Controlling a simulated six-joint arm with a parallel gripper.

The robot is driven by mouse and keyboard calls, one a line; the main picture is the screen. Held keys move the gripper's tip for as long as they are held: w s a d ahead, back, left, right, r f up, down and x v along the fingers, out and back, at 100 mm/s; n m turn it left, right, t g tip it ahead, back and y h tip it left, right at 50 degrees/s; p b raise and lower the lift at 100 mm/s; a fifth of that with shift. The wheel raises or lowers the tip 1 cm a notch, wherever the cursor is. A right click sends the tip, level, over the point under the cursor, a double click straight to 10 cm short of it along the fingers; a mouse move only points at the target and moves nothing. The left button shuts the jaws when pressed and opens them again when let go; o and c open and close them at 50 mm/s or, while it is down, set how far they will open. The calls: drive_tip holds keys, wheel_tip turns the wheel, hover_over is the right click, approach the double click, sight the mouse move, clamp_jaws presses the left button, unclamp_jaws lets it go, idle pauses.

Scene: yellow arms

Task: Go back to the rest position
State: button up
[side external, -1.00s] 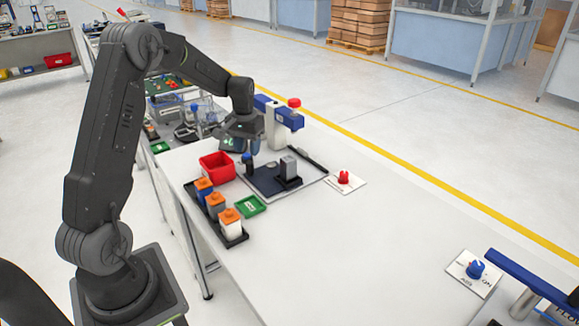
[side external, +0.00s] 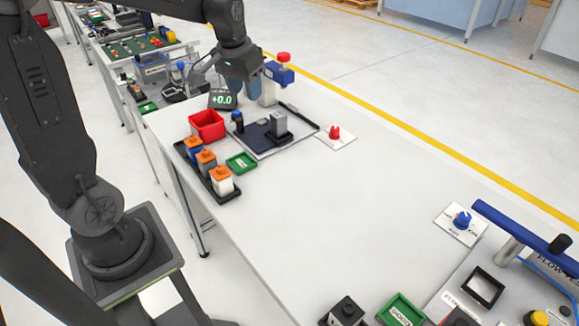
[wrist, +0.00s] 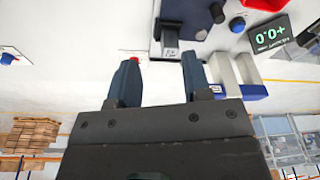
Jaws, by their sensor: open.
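My gripper (side external: 243,68) hangs in the air near the back of the bench, beside the blue and white stand with a red top (side external: 279,74). In the wrist view its two fingers (wrist: 160,80) are spread apart with nothing between them. A grey block (side external: 278,122) stands upright in a black holder on the dark tray (side external: 251,140), apart from my gripper. The block also shows in the wrist view (wrist: 170,38), beyond the fingertips.
A display reading +0.0 (side external: 222,99) stands left of the stand. A red knob (side external: 335,132) is right of the dark tray. The middle bench is clear.

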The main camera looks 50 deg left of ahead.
drive_tip(key=s+d+r+m+t, duration=0.2)
drive_tip(key=s+d+m+t, duration=0.1)
drive_tip(key=s+d, duration=1)
drive_tip(key=s, duration=0.3)
drive_tip(key=shift+d+r+m+t+h, duration=0.3)
drive_tip(key=shift+d+r+h, duration=0.05)
drive_tip(key=shift+h, duration=0.05)
